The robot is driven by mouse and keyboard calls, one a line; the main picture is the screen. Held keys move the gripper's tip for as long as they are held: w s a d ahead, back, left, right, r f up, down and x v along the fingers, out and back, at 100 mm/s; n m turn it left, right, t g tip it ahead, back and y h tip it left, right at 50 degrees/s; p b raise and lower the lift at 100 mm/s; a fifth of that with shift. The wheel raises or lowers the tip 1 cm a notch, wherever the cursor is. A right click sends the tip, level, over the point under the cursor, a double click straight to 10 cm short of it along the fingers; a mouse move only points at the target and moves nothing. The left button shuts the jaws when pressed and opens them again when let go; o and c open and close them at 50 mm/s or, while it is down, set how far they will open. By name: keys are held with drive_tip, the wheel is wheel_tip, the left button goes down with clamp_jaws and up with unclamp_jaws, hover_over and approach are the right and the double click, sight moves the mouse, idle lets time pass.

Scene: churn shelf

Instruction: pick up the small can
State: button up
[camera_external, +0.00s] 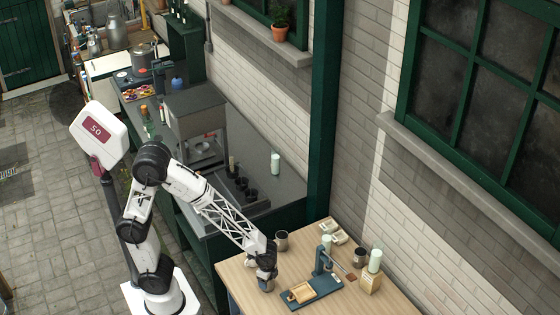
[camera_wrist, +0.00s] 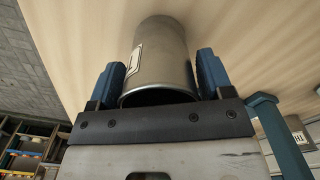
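A grey metal can (camera_wrist: 165,55) with a pale label stands large in the middle of the wrist view, its open rim towards the camera. The blue fingers of my gripper (camera_wrist: 162,78) are wide apart, one on each side of it. The left finger looks very close to its wall; a thin gap seems to show on the right. I cannot tell whether they touch. In the external view my gripper (camera_external: 267,282) is low over the wooden table (camera_external: 238,277), near its left part; its wrist hides what is between the fingers.
A metal cup (camera_external: 282,240) stands behind my gripper, another (camera_external: 360,257) further right. To the right is a blue press (camera_external: 318,288) with a wooden tray. A wooden box with a pale green cylinder (camera_external: 375,260) is beyond it. Small white dishes (camera_external: 333,231) lie near the wall.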

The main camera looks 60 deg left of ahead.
drive_tip(key=c, duration=0.7)
drive_tip(key=shift+r, duration=0.1)
wheel_tip(320, 180, up, 10)
idle(0.4)
idle(0.4)
